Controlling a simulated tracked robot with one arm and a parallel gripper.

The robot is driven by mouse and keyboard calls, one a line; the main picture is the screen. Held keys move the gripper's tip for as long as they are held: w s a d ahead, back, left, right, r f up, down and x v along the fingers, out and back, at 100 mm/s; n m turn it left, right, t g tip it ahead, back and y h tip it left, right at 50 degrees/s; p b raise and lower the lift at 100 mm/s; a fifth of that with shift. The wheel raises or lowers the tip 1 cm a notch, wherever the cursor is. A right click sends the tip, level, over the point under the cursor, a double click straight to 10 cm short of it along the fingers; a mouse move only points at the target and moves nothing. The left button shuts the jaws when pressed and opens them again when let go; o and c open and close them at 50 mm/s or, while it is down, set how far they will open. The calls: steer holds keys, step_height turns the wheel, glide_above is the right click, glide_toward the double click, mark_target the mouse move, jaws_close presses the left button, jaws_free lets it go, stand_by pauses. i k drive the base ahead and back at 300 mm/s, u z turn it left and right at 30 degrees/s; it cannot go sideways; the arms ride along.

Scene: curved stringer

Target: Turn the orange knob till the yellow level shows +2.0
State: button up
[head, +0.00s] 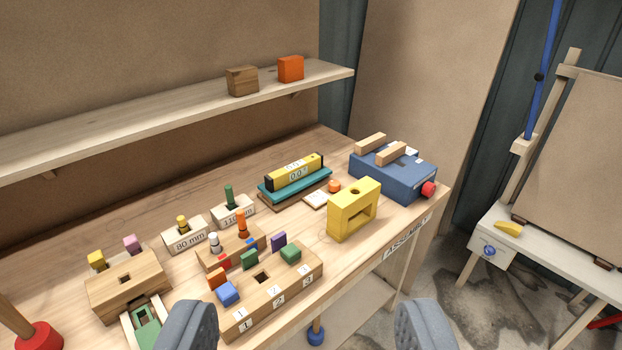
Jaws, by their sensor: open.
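The yellow level (294,172) lies on a teal plate (296,186) towards the back of the wooden bench, and its small display seems to read 0.0, though the sign is hard to tell.
A yellow block frame (354,210) stands close in front and right of the knob. A blue box (394,174) with a red knob is behind it at right. Wooden blocks with coloured pegs (270,295) fill the front left. A shelf (180,115) hangs above the bench.

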mark_target(333, 185)
steer(key=z, duration=0.6)
steer(key=i, duration=1.95)
steer(key=u, duration=0.45)
